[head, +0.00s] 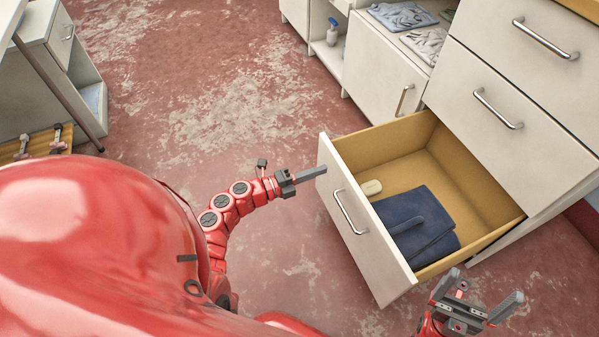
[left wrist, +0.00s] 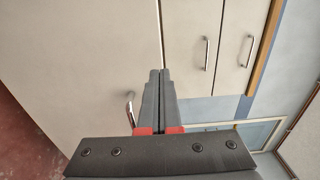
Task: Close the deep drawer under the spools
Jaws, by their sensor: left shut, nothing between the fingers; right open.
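The deep drawer (head: 352,225) is pulled out of the white cabinet, with a pale front, a metal bar handle (head: 348,211) and a tan inside. A folded dark blue cloth (head: 415,222) and a small cream block (head: 371,187) lie in it. My left gripper (head: 310,175) is shut and empty, its tips at the left part of the drawer front; I cannot tell if they touch. Its shut fingers also show in the left wrist view (left wrist: 157,90), before pale panels. My right gripper (head: 478,303) is open and empty, near the drawer's front right corner. I see no spools.
Closed drawers with bar handles (head: 498,108) rise above the open one. A lower cabinet (head: 385,65) with folded cloths on top and a spray bottle (head: 332,32) stand behind. The worn red floor left of the drawer is clear.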

